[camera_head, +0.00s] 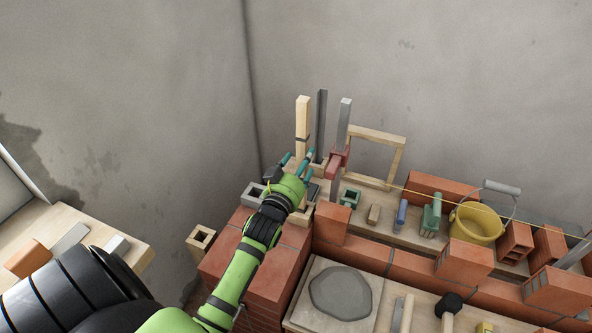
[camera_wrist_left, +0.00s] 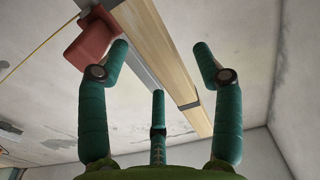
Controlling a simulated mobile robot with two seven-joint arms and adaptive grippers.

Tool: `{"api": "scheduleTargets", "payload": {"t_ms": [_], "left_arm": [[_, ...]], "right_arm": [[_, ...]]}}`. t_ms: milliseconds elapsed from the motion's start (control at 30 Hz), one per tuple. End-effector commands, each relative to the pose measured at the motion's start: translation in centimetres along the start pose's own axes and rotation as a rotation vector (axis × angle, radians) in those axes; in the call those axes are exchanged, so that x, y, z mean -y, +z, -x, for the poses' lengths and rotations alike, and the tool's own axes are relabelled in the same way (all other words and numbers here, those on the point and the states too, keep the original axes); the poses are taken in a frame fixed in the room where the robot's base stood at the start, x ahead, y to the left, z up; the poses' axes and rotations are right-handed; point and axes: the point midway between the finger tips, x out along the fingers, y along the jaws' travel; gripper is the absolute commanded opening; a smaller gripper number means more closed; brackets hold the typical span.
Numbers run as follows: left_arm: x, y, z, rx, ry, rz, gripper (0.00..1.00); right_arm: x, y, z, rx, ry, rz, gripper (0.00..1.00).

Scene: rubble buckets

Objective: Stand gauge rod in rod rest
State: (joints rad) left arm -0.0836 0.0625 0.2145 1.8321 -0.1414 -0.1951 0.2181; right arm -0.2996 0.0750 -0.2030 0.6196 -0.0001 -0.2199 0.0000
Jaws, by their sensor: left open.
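A pale wooden rod with a dark band, which looks like the gauge rod (camera_head: 303,118), stands upright at the back corner of the brickwork. Its foot is hidden behind my left gripper (camera_head: 299,158). In the left wrist view the wooden rod (camera_wrist_left: 160,50) passes beyond and between the open teal fingers (camera_wrist_left: 160,62). I cannot tell whether any finger touches it. A hollow square wooden socket (camera_head: 201,238), perhaps the rod rest, stands left of the brick pier. A wooden piece at the gripper is partly hidden. My right gripper is out of view.
A dark bar (camera_head: 322,110) and a grey bar (camera_head: 344,120) with a red block (camera_head: 338,162) stand close right of the rod. A wooden frame (camera_head: 376,137), yellow bucket (camera_head: 475,224) and bricks (camera_head: 445,190) lie farther right. A taut line (camera_head: 440,200) crosses there.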

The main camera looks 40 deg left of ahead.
Motion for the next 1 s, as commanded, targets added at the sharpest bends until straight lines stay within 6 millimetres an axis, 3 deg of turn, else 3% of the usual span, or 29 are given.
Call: {"api": "scheduleTargets", "payload": {"t_ms": [200,533,700,800,833,900,1000], "left_arm": [[0.0,-0.1,-2.2,0.000,0.001,0.000,0.66],[0.0,0.0,-2.5,0.001,0.001,-0.001,0.66],[0.0,0.1,-2.5,0.001,0.001,-0.001,0.00],[0.0,0.1,-2.5,0.002,0.001,-0.001,0.00],[0.0,0.1,-2.5,0.002,0.001,-0.001,0.25],[0.0,0.1,-2.5,0.002,0.001,-0.001,0.00],[0.0,0.0,-2.5,0.000,0.001,-0.001,0.00]], "right_arm": [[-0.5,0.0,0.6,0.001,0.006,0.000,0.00],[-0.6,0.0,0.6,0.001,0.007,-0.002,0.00],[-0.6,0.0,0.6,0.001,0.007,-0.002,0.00],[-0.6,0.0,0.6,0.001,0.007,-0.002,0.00],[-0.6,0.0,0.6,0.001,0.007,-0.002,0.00],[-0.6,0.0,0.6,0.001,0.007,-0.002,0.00],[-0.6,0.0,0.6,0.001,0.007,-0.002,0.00]]}}
